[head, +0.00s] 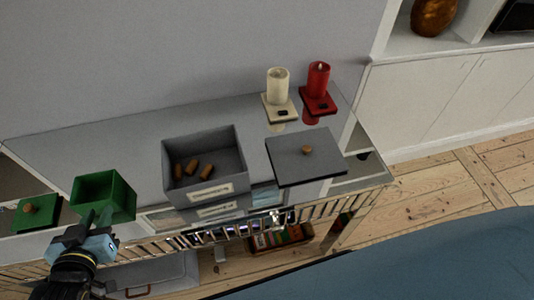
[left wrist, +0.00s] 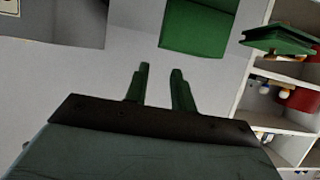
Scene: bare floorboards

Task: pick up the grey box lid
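The grey box lid (head: 325,163), a flat dark square with a small brown knob (head: 307,150), lies on the grey top, right of the open grey box (head: 240,158). The grey box holds several short brown pieces (head: 192,168). My left gripper (head: 98,217) is at the lower left of the head view, by the green box (head: 122,193) and far from the grey lid. In the left wrist view its two fingers (left wrist: 160,70) stand apart with nothing between them. The lid cannot be made out in the wrist view. My right gripper is not in view.
A green lid (head: 45,211) with a knob lies at the far left. A cream candle (head: 277,84) and a red candle (head: 318,76) stand on small bases behind the grey lid. A slatted rail (head: 335,200) runs along the front edge. A blue surface (head: 430,260) fills the lower right.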

